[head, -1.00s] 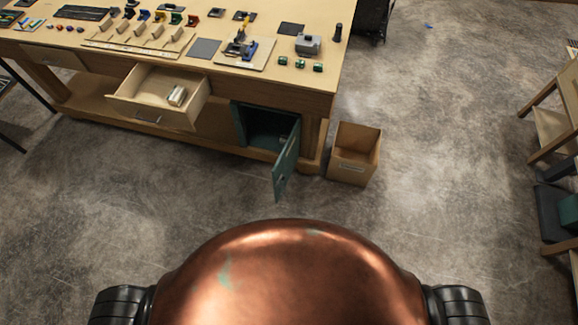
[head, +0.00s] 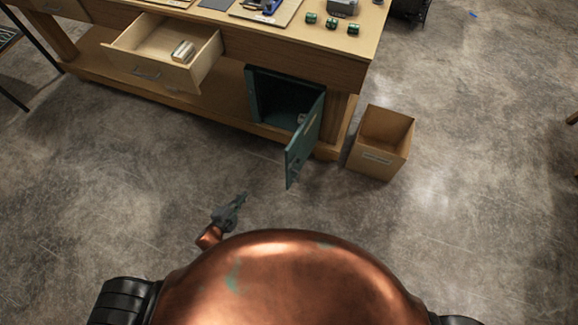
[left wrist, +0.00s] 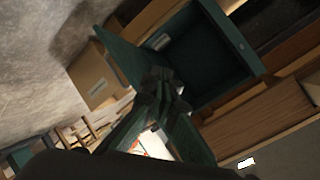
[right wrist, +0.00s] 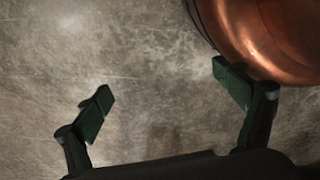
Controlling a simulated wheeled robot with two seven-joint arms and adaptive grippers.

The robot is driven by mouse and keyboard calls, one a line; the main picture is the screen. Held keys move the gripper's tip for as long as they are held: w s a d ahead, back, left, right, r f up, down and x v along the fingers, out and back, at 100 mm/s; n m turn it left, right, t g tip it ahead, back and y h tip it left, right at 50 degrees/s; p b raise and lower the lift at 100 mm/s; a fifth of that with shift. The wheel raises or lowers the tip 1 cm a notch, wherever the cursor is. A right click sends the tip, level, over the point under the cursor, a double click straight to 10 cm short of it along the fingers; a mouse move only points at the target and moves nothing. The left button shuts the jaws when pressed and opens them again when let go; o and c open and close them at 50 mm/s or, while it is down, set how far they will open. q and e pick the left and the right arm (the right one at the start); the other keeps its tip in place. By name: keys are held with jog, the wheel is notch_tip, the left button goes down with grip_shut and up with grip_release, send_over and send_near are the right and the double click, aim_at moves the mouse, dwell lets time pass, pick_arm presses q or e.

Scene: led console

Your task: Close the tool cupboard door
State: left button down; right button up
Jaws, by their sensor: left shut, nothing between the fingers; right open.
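The tool cupboard is a dark green box (head: 262,98) under the right end of the workbench. Its green door (head: 305,140) stands wide open, swung out toward me, with the dark inside showing. My left gripper (head: 241,199) is shut and empty, in front and to the left of the door, apart from it in the head view. In the left wrist view the left gripper (left wrist: 162,82) shows in front of the open door (left wrist: 122,52) and the cupboard's inside (left wrist: 210,65). My right gripper (right wrist: 170,105) is open and empty over bare floor, and out of the head view.
An open wooden drawer (head: 165,52) juts out left of the cupboard, holding a small pale object (head: 183,51). A cardboard box (head: 382,142) stands on the floor just right of the door. The concrete floor in front is clear.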

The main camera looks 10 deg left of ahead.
pick_arm(q)
jog(key=w+d+r+m+t+h+b, duration=0.1)
jog(key=w+d+r+m+h+b, duration=0.1)
jog(key=d+r+m+h+b, duration=0.35)
jog(key=w+d+r+m+h+b, duration=0.25)
jog(key=d+r+m+b, duration=0.35)
jog(key=d, duration=0.3)
pick_arm(e)
notch_tip(320, 180, down, 8)
jog(key=g+b, duration=0.1)
pick_arm(q)
jog(key=b, duration=0.4)
send_over(286, 164)
jog(key=s, duration=0.3)
jog(key=shift+w+d+f, duration=0.1)
jog(key=shift+d+f, duration=0.2)
jog(key=shift+f, duration=0.3)
pick_arm(e)
jog(key=w+a+r, duration=0.3)
jog(key=w+r, duration=0.1)
jog(key=r, duration=0.5)
jog(key=shift+w+r, duration=0.35)
